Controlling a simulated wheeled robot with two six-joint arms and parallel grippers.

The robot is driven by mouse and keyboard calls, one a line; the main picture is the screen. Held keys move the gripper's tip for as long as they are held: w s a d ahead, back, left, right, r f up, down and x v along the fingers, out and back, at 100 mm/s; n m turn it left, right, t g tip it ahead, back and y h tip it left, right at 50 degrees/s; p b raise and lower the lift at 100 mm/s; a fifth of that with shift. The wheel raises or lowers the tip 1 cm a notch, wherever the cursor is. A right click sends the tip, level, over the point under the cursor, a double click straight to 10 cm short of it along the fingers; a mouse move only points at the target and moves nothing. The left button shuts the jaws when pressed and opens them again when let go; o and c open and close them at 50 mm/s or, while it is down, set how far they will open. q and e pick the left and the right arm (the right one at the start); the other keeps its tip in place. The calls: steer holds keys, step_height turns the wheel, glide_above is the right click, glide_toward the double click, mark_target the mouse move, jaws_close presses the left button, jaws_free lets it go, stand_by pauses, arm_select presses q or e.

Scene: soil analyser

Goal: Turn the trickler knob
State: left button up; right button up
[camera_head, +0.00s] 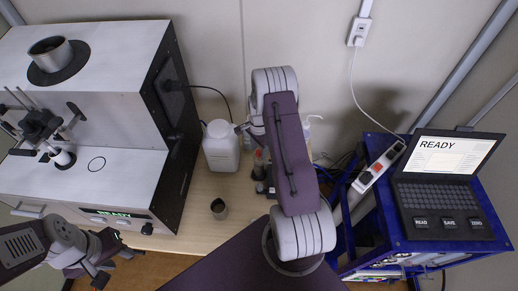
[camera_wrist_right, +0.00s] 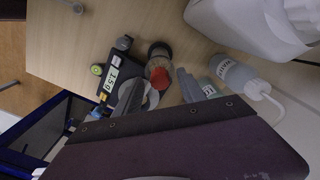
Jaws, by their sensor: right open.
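A small dark device with a lit number display (camera_wrist_right: 112,81) stands on the wooden table in the right wrist view. A dark round knob (camera_wrist_right: 124,43) and a yellow-green round part (camera_wrist_right: 96,70) show at its edge; I cannot tell which is the trickler knob. Beside it stands a clear container with a red part (camera_wrist_right: 159,77). My right gripper (camera_wrist_right: 160,92) is open, its grey fingers apart near this container; I cannot tell whether they touch anything. In the head view my right arm hides these fingers. My left gripper (camera_head: 112,267) is open and empty before the analyser's front.
The white analyser (camera_head: 110,115) reads READY at the left. A labelled bottle (camera_wrist_right: 232,72) is near my right gripper. A laptop (camera_head: 450,165) sits on a blue cart (camera_head: 400,240).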

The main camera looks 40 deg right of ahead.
steer(key=c, duration=0.9)
jaws_close()
steer(key=shift+r+n+b, duration=0.1)
steer(key=shift+n+b, duration=0.2)
steer(key=shift+n, duration=0.7)
steer(key=o, duration=0.7)
jaws_free()
steer(key=shift+o, duration=1)
